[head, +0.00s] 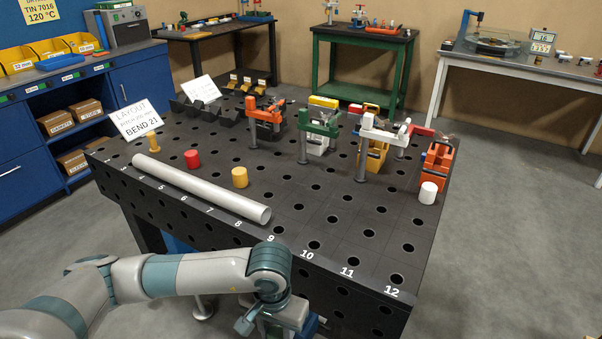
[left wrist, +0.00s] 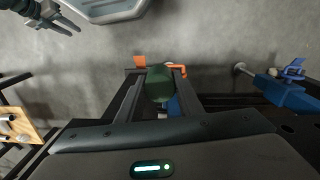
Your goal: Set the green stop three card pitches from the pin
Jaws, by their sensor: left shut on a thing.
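My left gripper (left wrist: 159,80) is shut on a dark green cylinder, the green stop (left wrist: 158,84), in the left wrist view. In the head view my left wrist is at the table's front edge; the fingers and the stop are hidden there. A thin brass-yellow pin (head: 154,142) stands upright at the table's left end, beside the layout card (head: 136,119). The card reads "LAYOUT" and "BEND 21"; its middle line is too small to read surely. My right gripper (left wrist: 62,20) shows at the upper left of the left wrist view, with its fingers apart and empty.
A grey tube (head: 200,187) lies along the front of the black perforated table (head: 330,235), by the edge numbers. Red (head: 193,158), yellow (head: 240,177) and white (head: 428,193) stops stand on it. Several coloured clamps (head: 318,127) line the back. The front right is clear.

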